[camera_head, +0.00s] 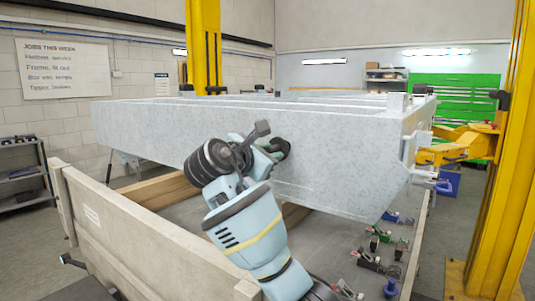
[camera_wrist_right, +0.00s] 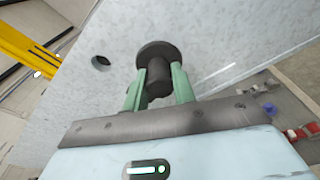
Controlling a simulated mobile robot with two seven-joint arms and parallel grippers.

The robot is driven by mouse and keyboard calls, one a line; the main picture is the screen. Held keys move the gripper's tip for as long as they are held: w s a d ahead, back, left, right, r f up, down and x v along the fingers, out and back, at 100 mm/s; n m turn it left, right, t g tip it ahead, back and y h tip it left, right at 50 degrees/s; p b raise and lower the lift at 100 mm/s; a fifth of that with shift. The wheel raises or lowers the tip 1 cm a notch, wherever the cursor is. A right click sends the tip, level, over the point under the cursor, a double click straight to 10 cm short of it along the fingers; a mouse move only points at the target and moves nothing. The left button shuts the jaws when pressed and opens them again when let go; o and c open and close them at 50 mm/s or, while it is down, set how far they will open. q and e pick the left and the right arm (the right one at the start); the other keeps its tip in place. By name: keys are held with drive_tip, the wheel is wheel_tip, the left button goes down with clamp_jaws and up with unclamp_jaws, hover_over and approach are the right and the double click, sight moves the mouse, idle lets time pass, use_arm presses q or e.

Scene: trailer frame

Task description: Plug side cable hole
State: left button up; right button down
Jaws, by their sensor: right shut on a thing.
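The trailer frame's grey galvanised side beam (camera_head: 340,150) spans the head view. In the right wrist view, a dark round cable hole (camera_wrist_right: 101,61) shows in the beam face (camera_wrist_right: 215,40). My right gripper (camera_wrist_right: 159,82) has its green fingers shut on a black flanged plug (camera_wrist_right: 157,52). The plug's wide flange faces the beam, to the right of the hole in that view. I cannot tell whether it touches the beam. In the head view my right gripper (camera_head: 279,148) is close to the beam face, and my arm hides the hole. My left gripper is not in view.
A wooden-sided crate (camera_head: 130,245) stands below and in front of the beam. Clamps and small tools (camera_head: 370,255) lie on the surface at lower right. A yellow lift post (camera_head: 497,170) stands on the right, another post (camera_head: 205,45) behind the frame.

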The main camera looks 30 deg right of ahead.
sight(277, 149)
drive_tip(key=shift+r+x, duration=0.15)
drive_tip(key=shift+x, duration=0.55)
drive_tip(key=shift+r+x, duration=0.15)
drive_tip(key=shift+x, duration=0.55)
drive_tip(key=shift+d, duration=0.2)
drive_tip(key=c, duration=1.1)
unclamp_jaws()
drive_tip(key=shift+d+f, duration=0.1)
drive_tip(key=shift+d, duration=0.05)
drive_tip(key=shift+v, duration=4)
drive_tip(key=shift+f, duration=0.1)
